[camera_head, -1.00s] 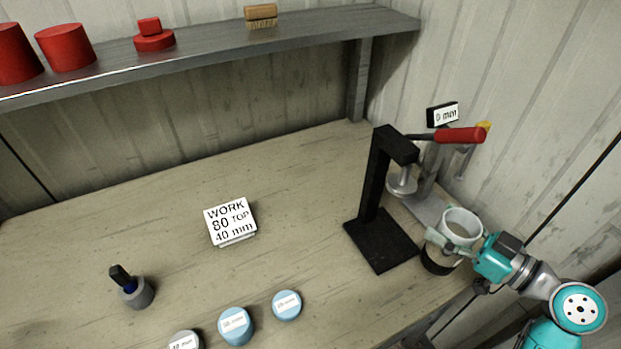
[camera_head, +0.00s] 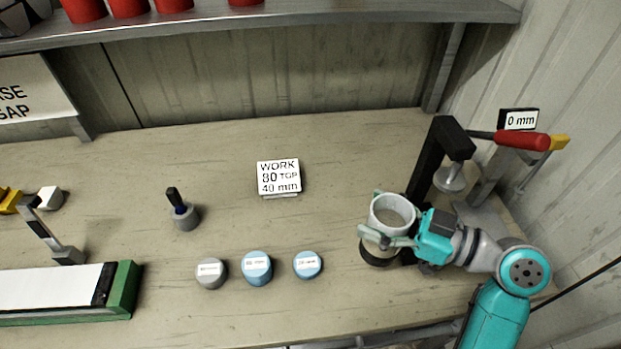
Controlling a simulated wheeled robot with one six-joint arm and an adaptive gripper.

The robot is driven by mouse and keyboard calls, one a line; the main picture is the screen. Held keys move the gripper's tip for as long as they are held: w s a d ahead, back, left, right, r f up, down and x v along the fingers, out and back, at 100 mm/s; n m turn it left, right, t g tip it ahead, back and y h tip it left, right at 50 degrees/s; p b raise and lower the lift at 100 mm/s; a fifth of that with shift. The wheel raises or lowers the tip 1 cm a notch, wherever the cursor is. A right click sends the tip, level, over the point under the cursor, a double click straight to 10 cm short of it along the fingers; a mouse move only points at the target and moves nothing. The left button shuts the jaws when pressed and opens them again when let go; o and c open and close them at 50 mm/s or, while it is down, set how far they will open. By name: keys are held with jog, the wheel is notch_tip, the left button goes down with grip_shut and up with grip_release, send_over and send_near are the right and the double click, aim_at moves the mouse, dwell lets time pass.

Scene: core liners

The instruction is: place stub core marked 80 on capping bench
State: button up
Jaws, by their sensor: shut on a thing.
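The wooden capping bench (camera_head: 330,225) spreads below. A white sign (camera_head: 279,178) stands on it and reads WORK 80 TOP 40 mm.
The black press (camera_head: 445,150) has a red-handled lever (camera_head: 522,140) and a 0 mm sign (camera_head: 518,119) behind. Two blue discs (camera_head: 257,268) and a grey one (camera_head: 211,273) lie near the front edge. A green-ended tray (camera_head: 122,290) is at left. Bench around the sign is clear.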

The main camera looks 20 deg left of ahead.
aim_at(370, 245)
jog(key=shift+f, duration=4.95)
jog(key=o, duration=1.2)
jog(key=shift+f, duration=0.1)
jog(key=shift+c, duration=0.2)
jog(key=shift+d, duration=0.15)
jog(key=shift+d, duration=0.35)
jog(key=v, duration=1.1)
